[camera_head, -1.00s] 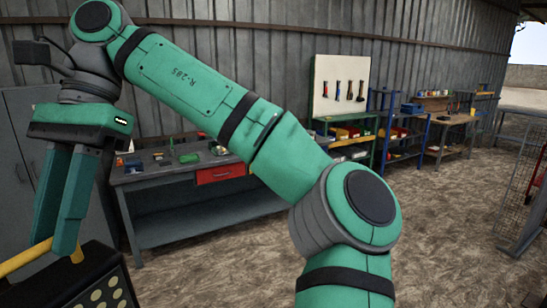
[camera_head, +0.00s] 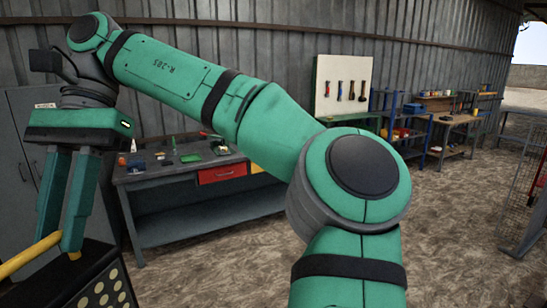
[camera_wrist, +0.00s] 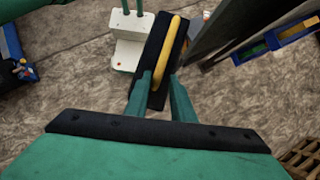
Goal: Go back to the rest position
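My gripper (camera_head: 57,243) is at the left of the head view, pointing down, with its two green fingers apart. The yellow handle (camera_head: 28,257) of a black box with a panel of pale yellow dots (camera_head: 100,292) lies at the fingertips. In the wrist view, the handle (camera_wrist: 167,52) runs lengthwise between my gripper's fingertips (camera_wrist: 160,78), with a gap beside it. The black box (camera_wrist: 153,98) is under the handle. Much of the box is cut off by the head view's lower left edge.
A grey workbench (camera_head: 160,182) with tools and a red drawer stands behind my gripper. A grey cabinet (camera_head: 20,130) is at the left wall. Shelves and a tool board (camera_head: 330,75) stand farther right. A mesh fence (camera_head: 520,200) is at the right edge. The floor between is open.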

